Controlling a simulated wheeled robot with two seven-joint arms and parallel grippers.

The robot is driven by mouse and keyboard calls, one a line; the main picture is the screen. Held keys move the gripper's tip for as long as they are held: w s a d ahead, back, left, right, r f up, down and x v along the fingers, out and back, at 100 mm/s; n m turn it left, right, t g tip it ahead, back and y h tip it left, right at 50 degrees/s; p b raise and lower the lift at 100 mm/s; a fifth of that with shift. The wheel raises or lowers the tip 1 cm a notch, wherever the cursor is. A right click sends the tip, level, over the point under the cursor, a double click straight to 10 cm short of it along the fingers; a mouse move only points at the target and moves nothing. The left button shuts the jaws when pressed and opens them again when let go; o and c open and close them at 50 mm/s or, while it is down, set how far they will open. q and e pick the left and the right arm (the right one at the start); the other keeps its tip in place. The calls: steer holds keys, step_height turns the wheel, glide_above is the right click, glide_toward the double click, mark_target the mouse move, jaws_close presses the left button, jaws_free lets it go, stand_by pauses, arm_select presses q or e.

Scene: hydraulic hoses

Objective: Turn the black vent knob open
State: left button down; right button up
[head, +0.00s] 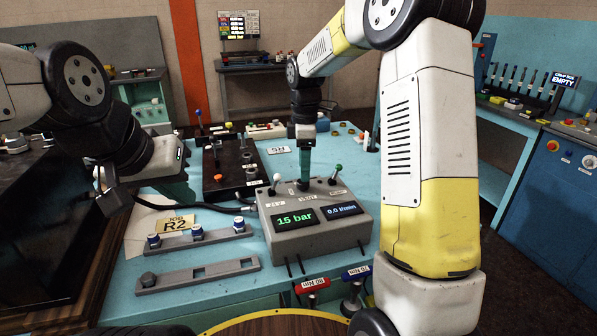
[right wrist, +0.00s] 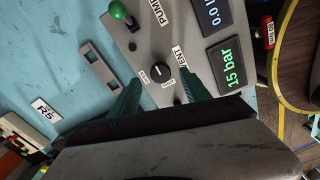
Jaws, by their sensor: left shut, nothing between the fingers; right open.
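The black vent knob (right wrist: 162,74) sits on top of the grey control box (head: 320,232), beside a partly covered label ending in "ENT". Its white pointer line runs roughly upright in the right wrist view. My right gripper (right wrist: 160,76) is open, its green fingers on either side of the knob, apart from it as far as I can see. In the head view the right gripper (head: 304,184) is over the box top and hides the knob. The box's screens read "15 bar" and "0.0". My left gripper (head: 178,192) is shut and empty, left of the box.
A green-topped lever (right wrist: 117,10) stands near the knob. Metal bars (head: 195,273) lie on the blue table left of the box, near a "JOB R2" card (head: 178,222). A black block with fittings (head: 232,168) stands behind.

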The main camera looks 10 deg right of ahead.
mark_target(303, 184)
steer(key=shift+f, duration=1.85)
jaws_close()
